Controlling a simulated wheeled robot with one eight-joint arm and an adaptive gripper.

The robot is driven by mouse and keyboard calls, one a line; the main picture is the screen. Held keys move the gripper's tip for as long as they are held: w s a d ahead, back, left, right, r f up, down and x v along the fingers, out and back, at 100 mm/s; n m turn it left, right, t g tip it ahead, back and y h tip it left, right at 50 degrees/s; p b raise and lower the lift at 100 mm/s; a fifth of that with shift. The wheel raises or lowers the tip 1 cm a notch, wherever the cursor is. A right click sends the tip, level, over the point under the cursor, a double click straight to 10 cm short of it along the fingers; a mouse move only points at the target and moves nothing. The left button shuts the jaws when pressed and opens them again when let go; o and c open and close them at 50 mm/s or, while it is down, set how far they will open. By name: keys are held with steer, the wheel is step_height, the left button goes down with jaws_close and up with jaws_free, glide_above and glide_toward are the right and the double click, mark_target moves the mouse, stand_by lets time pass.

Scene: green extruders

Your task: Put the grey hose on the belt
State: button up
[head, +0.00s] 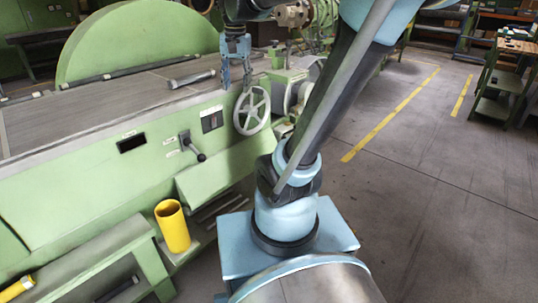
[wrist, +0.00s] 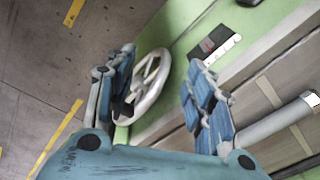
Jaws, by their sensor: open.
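A short grey hose (head: 192,79), a tube with a pale end, lies on the dark grey belt (head: 90,108) of the green machine, near its right end. My gripper (head: 236,80) is open, pointing down, to the right of the hose and apart from it. It hangs by the machine's edge, above the handwheel. In the wrist view the two blue fingers of my gripper (wrist: 160,65) are spread with nothing between them but the background handwheel. The grey hose (wrist: 278,120) lies outside the right finger there, on the belt.
A white handwheel (head: 251,110) and a lever (head: 193,147) stick out of the machine's front. A yellow tube (head: 172,226) stands upright on a low shelf. A green half-round guard (head: 140,42) rises behind the belt. The floor at right is open.

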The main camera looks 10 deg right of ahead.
steer(key=s+d+f+n, duration=0.2)
steer(key=s+d+f, duration=0.1)
steer(key=s+f, duration=0.5)
steer(key=s+d+f+n+t, duration=0.1)
steer(key=s+d+f+n, duration=0.2)
steer(key=s+f, duration=0.4)
step_height(320, 180, down, 5)
steer(key=shift+s+d+r+n, duration=0.1)
steer(key=shift+s+d+n, duration=0.25)
steer(key=shift+d, duration=0.3)
